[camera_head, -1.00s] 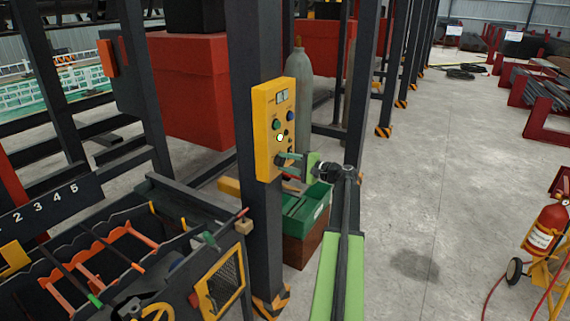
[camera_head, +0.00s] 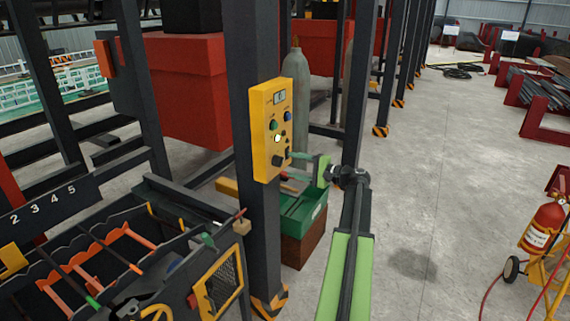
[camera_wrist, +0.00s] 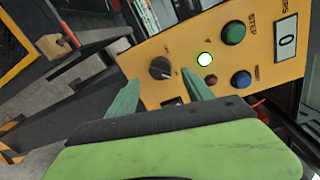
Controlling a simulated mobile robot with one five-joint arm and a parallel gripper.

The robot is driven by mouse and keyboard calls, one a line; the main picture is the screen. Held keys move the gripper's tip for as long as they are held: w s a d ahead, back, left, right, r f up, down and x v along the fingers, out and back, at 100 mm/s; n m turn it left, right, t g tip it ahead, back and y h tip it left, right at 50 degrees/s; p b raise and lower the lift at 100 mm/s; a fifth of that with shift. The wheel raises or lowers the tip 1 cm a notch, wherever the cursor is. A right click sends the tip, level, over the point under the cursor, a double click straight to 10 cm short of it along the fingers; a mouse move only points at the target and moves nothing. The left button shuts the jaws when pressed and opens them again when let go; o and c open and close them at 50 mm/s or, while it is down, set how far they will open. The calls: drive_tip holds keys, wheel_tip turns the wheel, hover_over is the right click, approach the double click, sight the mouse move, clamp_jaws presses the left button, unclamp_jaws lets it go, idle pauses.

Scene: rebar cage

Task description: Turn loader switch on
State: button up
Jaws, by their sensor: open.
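A yellow control panel (camera_head: 270,125) is fixed to a dark upright post. On its lower part is a black rotary knob (camera_head: 277,160), which also shows in the wrist view (camera_wrist: 160,68). A small black part (camera_wrist: 172,102) sits beside the knob, partly hidden by my gripper. My gripper (camera_head: 289,166) is open and empty just in front of the panel's lower end. In the wrist view, its two green fingers (camera_wrist: 160,77) stand on either side of the knob; I cannot tell whether they touch it.
The panel carries a white indicator (camera_wrist: 204,59), a green button (camera_wrist: 233,33), a blue button (camera_wrist: 241,80) and a display (camera_wrist: 286,43) showing 0. A green box (camera_head: 303,210) stands below right. A black rack (camera_head: 110,250) is at left.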

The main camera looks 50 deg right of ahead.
drive_tip(key=f+v, duration=0.1)
drive_tip(key=v, duration=1.1)
drive_tip(key=shift+s+r+p, duration=0.2)
drive_tip(key=shift+r+p, duration=0.1)
drive_tip(key=shift+r, duration=0.1)
